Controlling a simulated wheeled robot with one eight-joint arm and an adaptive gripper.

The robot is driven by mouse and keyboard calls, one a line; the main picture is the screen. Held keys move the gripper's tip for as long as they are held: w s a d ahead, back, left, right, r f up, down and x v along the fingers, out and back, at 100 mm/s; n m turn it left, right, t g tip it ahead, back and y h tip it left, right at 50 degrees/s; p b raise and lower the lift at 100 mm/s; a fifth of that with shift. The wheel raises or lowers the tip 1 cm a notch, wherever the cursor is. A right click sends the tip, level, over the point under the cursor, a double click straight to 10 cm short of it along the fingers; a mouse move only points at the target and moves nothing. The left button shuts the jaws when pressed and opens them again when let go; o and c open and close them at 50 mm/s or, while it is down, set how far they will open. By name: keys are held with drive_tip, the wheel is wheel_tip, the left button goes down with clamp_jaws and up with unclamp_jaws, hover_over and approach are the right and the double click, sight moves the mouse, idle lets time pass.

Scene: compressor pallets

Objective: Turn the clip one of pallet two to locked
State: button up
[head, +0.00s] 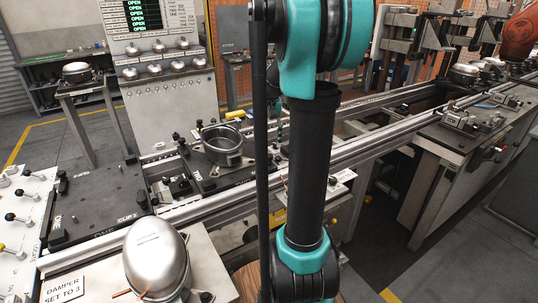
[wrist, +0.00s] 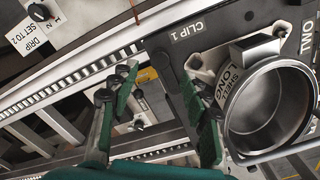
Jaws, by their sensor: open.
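In the wrist view, my gripper (wrist: 160,78) is open, with its two green-padded fingers apart and nothing held. The dark plate of pallet two (wrist: 223,22) is at the upper right, with a "TWO" label at its edge. Clip one, a black lever (wrist: 166,70) below the "CLIP 1" label (wrist: 187,31), appears between the fingertips, nearer the right finger. Contact and the clip's exact turn cannot be told. An open metal shell (wrist: 268,105) stands on the pallet, right of the right finger. In the head view my arm hides my gripper.
The shell on the pallet also shows in the head view (head: 223,157), beside conveyor rails (head: 350,150). A domed metal housing (head: 157,258) stands at the front near a "DAMPER SET TO 3" label (head: 65,285). A control panel (head: 165,98) with green "OPEN" lines stands behind.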

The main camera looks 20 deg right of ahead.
sight(269, 155)
drive_tip(key=shift+f, duration=3.2)
drive_tip(key=shift+c, duration=0.6)
clamp_jaws()
